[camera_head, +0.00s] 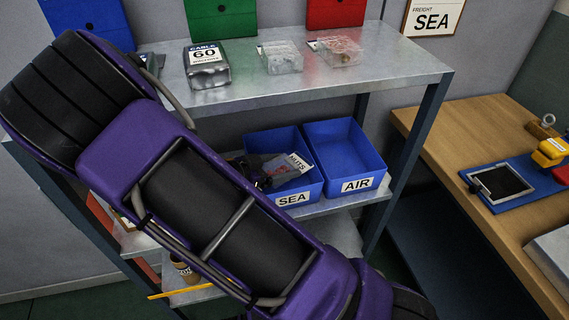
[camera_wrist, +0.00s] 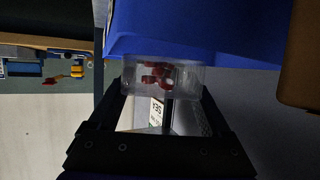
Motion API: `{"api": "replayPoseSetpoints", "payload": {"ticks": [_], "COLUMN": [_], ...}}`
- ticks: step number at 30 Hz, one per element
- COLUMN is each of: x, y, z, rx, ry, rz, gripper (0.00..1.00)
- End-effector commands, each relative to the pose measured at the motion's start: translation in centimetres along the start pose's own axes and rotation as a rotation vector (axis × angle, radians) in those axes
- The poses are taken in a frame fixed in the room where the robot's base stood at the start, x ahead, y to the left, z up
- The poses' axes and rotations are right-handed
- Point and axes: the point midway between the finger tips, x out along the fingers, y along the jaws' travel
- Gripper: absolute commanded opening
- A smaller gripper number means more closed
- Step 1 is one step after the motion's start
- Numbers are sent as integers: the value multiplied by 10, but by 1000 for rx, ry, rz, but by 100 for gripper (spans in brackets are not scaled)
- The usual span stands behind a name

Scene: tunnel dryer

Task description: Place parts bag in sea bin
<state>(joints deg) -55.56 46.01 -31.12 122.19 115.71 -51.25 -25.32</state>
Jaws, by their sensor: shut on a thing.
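My gripper (camera_wrist: 160,85) is shut on a clear parts bag (camera_wrist: 160,75) with red pieces inside. In the head view the bag (camera_head: 279,170) shows at the sea bin's opening, next to a white tag reading NUTS (camera_head: 299,161). My gripper (camera_head: 258,178) is dark there and partly hidden by my arm. The sea bin (camera_head: 309,194) is blue, labelled SEA, and stands on the middle shelf. I cannot tell whether the bag touches the bin floor.
A blue AIR bin (camera_head: 370,169) stands right beside the sea bin. The upper shelf (camera_head: 400,68) overhangs behind, holding a CABLE box (camera_head: 206,66) and clear bags (camera_head: 282,57). A wooden desk (camera_head: 482,131) is at right. My arm hides the shelves' left part.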

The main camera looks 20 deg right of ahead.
Motion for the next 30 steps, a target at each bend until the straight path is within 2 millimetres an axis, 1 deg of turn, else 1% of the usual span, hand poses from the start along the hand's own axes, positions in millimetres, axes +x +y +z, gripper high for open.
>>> {"api": "replayPoseSetpoints", "payload": {"ticks": [7,18,21,22,24,25,30], "x": [0,5,5,5,5,5,5], "y": [0,0,0,0,0,0,0], "z": [0,11,11,11,11,11,11], "rx": [0,-1,0,0,0,0,0], "ry": [1,1,1,0,0,0,0], "rz": [0,0,0,0,0,0,0], "gripper": [7,7,7,84,96,100,100]}}
